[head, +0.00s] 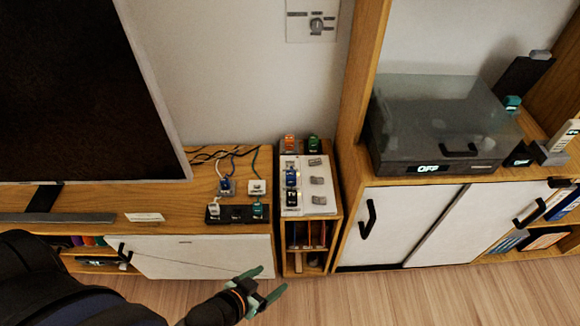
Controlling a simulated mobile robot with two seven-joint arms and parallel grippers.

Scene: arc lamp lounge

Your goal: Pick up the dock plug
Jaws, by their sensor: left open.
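Several small plug-like blocks are in the head view, and I cannot tell which one is the dock plug. A blue one (226,186) and a white one (256,187) sit with cables on the wooden cabinet top. A black strip (236,214) in front of them holds a white plug (214,210) and a teal plug (258,210). An orange plug (289,143) and a green plug (313,143) stand at the back of the narrow stand. My left gripper (266,283) is open and empty, in front of the cabinet and below the strip. My right gripper is not in view.
A large screen (75,90) fills the left. A smoky-lidded box (440,118) reading OFF sits on the right cabinet. The wooden floor (400,298) is clear.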

